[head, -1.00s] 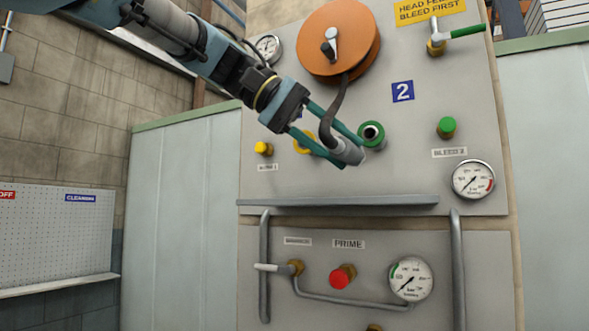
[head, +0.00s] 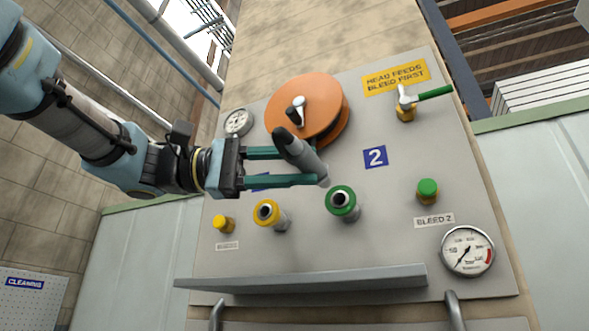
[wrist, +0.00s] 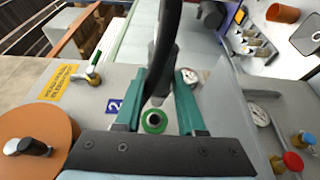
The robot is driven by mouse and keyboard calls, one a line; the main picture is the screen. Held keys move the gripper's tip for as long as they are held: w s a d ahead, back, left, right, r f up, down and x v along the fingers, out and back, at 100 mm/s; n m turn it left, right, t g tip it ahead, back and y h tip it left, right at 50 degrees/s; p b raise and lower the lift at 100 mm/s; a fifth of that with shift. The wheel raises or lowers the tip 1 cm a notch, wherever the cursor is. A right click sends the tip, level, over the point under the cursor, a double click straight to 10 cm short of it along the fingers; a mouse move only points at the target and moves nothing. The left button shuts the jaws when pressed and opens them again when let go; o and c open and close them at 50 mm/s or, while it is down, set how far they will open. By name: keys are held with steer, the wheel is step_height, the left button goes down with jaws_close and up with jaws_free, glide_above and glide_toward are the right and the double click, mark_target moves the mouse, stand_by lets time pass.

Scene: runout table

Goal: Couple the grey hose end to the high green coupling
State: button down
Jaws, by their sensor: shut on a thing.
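My gripper (head: 312,166), with teal fingers, is shut on the grey hose end (head: 308,160). The hose end is tilted, its open tip pointing down and right. In the wrist view, the green coupling (wrist: 153,120) shows between the fingers of my gripper (wrist: 160,85), and the dark hose (wrist: 165,45) runs up the picture. The fingers partly hide the hose end.
A yellow coupling (head: 268,212) sits left of the green one. An orange hose reel (head: 318,105) is above. A grey ledge (head: 310,282) juts out below. A green bleed knob (head: 428,190) and a gauge (head: 467,251) are at right.

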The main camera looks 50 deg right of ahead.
steer(key=shift+f, duration=0.1)
steer(key=d, duration=0.1)
steer(key=w+d, duration=0.1)
steer(key=d, duration=0.1)
steer(key=w+d+p, duration=0.1)
steer(key=d, duration=0.1)
steer(key=shift+d, duration=0.25)
steer(key=shift+s+b, duration=0.1)
steer(key=shift+b, duration=0.45)
stand_by(1.8)
steer(key=shift+w+d+p, duration=0.25)
steer(key=shift+d+p, duration=0.05)
steer(key=shift+d, duration=0.45)
steer(key=shift+w+d+p, duration=0.25)
steer(key=shift+d, duration=0.5)
steer(key=shift+w+d+p, duration=0.25)
steer(key=shift+d+p, duration=0.05)
steer(key=shift+d, duration=0.45)
steer(key=shift+c, duration=2.1)
jaws_free()
steer(key=shift+w, duration=0.1)
